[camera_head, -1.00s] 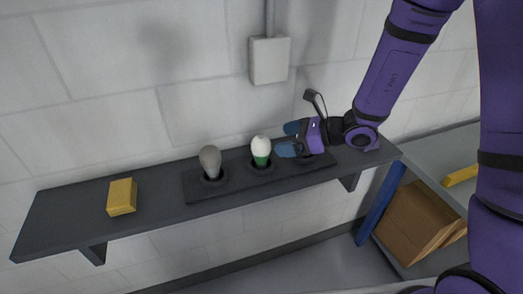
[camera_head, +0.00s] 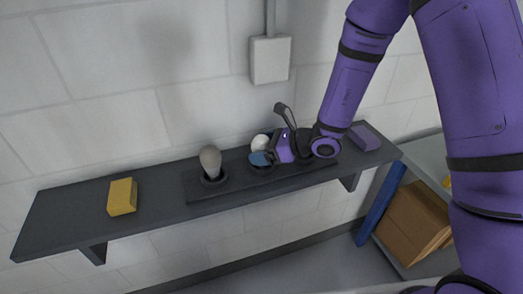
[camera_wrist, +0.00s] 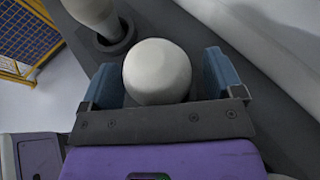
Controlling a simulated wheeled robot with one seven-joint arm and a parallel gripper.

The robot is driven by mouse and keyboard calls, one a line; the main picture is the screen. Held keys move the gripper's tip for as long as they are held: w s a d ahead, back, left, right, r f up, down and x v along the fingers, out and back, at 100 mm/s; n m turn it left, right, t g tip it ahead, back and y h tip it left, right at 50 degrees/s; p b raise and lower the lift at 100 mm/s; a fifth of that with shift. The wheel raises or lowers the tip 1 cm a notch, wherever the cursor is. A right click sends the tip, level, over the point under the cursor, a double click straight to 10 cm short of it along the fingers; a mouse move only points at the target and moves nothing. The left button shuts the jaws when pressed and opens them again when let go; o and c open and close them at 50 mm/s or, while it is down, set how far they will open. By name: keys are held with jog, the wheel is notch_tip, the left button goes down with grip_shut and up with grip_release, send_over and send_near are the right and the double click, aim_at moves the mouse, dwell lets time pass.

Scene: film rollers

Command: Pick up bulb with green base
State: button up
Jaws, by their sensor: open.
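The bulb with the green base (camera_head: 260,142) stands in the holder on the shelf, and only its white top shows in the head view. My gripper (camera_head: 262,158) hides its green base there. In the wrist view, the white bulb top (camera_wrist: 157,70) sits between the two blue fingers of my gripper (camera_wrist: 158,82). The fingers are open, with a gap on each side of the bulb. I cannot tell how low the fingers reach on it.
A grey bulb (camera_head: 210,161) stands in the holder (camera_head: 236,181) to the left. A yellow block (camera_head: 122,196) lies further left on the shelf (camera_head: 65,225). A purple block (camera_head: 364,138) lies at the right end. The wall with a grey box (camera_head: 269,60) is behind.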

jog(key=shift+c, duration=0.4)
jog(key=c, duration=0.9)
jog(key=shift+c, duration=0.2)
jog(key=shift+r, duration=0.1)
